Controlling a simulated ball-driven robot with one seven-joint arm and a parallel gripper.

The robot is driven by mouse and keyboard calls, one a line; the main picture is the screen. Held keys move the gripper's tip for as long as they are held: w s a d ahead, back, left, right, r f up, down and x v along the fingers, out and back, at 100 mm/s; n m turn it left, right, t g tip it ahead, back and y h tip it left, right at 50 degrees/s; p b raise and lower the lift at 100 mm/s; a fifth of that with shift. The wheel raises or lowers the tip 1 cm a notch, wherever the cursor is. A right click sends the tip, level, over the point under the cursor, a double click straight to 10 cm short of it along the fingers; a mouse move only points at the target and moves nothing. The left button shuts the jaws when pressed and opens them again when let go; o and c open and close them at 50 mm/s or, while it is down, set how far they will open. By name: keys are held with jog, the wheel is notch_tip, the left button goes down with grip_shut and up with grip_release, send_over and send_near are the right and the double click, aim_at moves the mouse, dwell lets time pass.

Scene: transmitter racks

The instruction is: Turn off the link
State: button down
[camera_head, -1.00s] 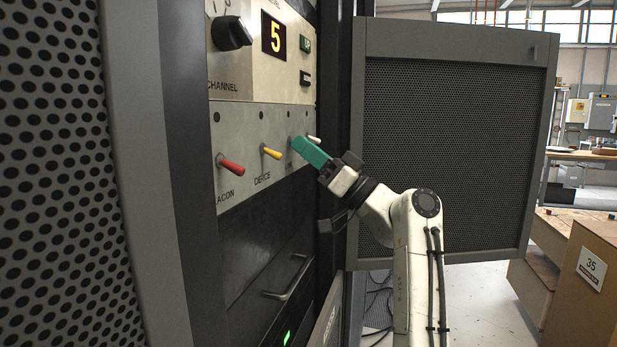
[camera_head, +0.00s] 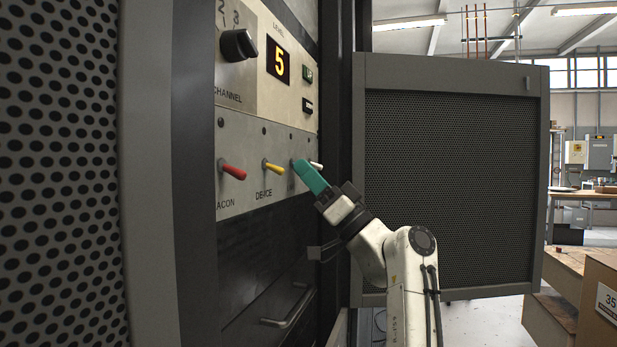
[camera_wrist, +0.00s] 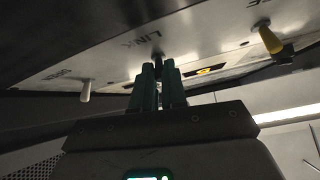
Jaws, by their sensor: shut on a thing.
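The link switch is on the grey switch panel, under the LINK label (camera_wrist: 143,40) in the wrist view. My gripper (camera_head: 306,175) has teal fingers at the panel, between the yellow DEICE switch (camera_head: 273,167) and a white-tipped switch (camera_head: 317,165). In the wrist view my gripper (camera_wrist: 158,78) is shut at the link switch's place, with the fingers close together. The white switch (camera_wrist: 86,90) stands apart to its left, and the yellow switch (camera_wrist: 270,40) to its right.
A red switch (camera_head: 233,172) sits left of the yellow one. A handle (camera_head: 289,308) is below. An open perforated door (camera_head: 450,180) stands close behind my arm. Boxes (camera_head: 590,305) are at the right.

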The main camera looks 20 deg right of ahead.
jog(key=c, duration=1.2)
grip_release()
jog(key=v, duration=1.1)
